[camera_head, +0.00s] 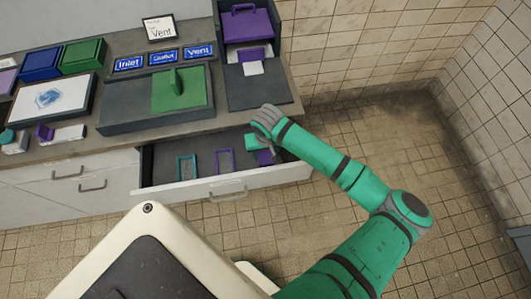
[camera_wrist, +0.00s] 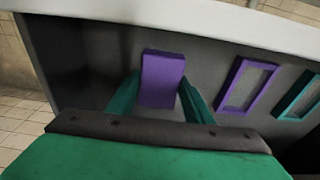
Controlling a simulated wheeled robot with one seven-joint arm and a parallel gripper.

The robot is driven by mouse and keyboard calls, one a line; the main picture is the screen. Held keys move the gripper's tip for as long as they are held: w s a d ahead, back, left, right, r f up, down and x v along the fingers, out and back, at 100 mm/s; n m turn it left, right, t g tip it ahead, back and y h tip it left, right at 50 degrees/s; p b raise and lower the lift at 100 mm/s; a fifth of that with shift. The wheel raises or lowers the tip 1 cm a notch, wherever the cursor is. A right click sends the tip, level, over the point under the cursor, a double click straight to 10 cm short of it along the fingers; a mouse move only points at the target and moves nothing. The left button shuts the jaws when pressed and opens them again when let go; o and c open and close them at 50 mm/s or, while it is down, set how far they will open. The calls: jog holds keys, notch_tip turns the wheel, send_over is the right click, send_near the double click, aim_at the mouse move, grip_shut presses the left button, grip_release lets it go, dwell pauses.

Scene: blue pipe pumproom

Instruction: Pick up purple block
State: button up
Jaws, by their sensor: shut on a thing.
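The purple block (camera_wrist: 162,79) is between the two teal fingers of my gripper (camera_wrist: 160,98) in the wrist view, and the gripper is shut on it. In the head view my gripper (camera_head: 260,150) reaches down into the open drawer, and part of the purple block (camera_head: 265,157) shows beside the fingers. The block is inside the drawer's outline; I cannot tell whether it touches the drawer floor.
The open drawer (camera_head: 228,188) also holds a purple frame (camera_head: 225,161) and a teal frame (camera_head: 186,167). The counter above carries a green block in a tray (camera_head: 140,116), blue labels (camera_head: 163,57) and a purple box (camera_head: 246,24). The tiled floor at right is clear.

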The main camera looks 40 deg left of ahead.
aim_at(265, 153)
notch_tip(265, 153, up, 18)
dwell(0.5)
jog(key=shift+o, duration=0.9)
jog(key=shift+f, duration=0.1)
